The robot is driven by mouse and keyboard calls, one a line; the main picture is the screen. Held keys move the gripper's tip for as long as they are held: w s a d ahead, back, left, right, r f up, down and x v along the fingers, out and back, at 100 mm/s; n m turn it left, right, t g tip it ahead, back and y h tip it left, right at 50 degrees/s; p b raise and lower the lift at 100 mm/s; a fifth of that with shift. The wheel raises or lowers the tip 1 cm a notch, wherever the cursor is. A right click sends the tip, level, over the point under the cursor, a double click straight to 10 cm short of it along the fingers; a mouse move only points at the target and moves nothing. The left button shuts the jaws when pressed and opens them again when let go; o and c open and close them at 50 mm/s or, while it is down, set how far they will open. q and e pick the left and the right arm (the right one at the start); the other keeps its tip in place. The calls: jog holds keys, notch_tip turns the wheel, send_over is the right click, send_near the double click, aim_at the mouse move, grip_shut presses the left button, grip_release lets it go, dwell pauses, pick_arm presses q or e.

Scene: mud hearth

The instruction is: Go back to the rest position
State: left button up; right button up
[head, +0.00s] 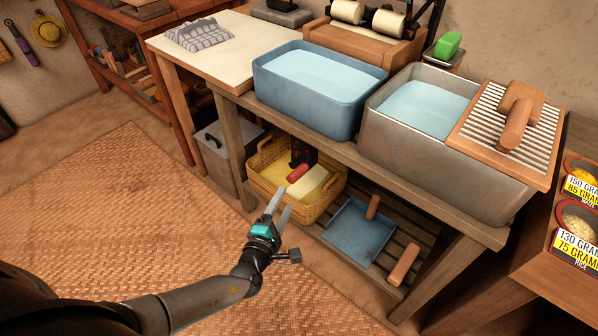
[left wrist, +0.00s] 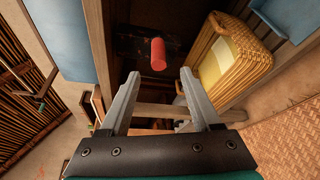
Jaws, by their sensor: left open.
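My left gripper (head: 278,203) is in the middle of the head view, in front of the low shelf under the washing bench. Its two grey fingers point up toward a wicker basket (head: 258,181). In the left wrist view the fingers (left wrist: 160,98) are spread apart with nothing between them. Beyond them a red cylinder (left wrist: 158,54) shows, and the wicker basket (left wrist: 240,78) with pale cloth stands to the right. My right gripper is not in view.
The bench carries a blue basin (head: 310,115) and a grey basin (head: 400,150), both with water. A blue dustpan (head: 355,238) lies on the slatted shelf. A side table with labelled bowls (head: 578,222) stands at the right. The woven mat (head: 110,210) at the left is clear.

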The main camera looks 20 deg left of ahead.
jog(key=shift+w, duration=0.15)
pick_arm(q)
jog(key=s+a+f+n+g+y+p, duration=0.1)
jog(key=s+a+f+n+g+p, duration=0.15)
jog(key=s+f+n+g, duration=0.6)
jog(key=s+a+f+n+g+y+p, duration=0.15)
jog(key=s+a+f+n, duration=0.35)
jog(key=n, duration=0.8)
jog(key=s+d+f+n+g+h+p, duration=0.1)
jog(key=s+d+f+n+g+p, duration=0.1)
jog(key=s+n, duration=0.8)
jog(key=s+d+f+n+g+h+p, duration=0.2)
jog(key=s+n, duration=0.8)
jog(key=n, duration=0.6)
jog(key=shift+s+d+f, duration=0.4)
jog(key=shift+d+f, duration=0.45)
jog(key=shift+d, duration=0.25)
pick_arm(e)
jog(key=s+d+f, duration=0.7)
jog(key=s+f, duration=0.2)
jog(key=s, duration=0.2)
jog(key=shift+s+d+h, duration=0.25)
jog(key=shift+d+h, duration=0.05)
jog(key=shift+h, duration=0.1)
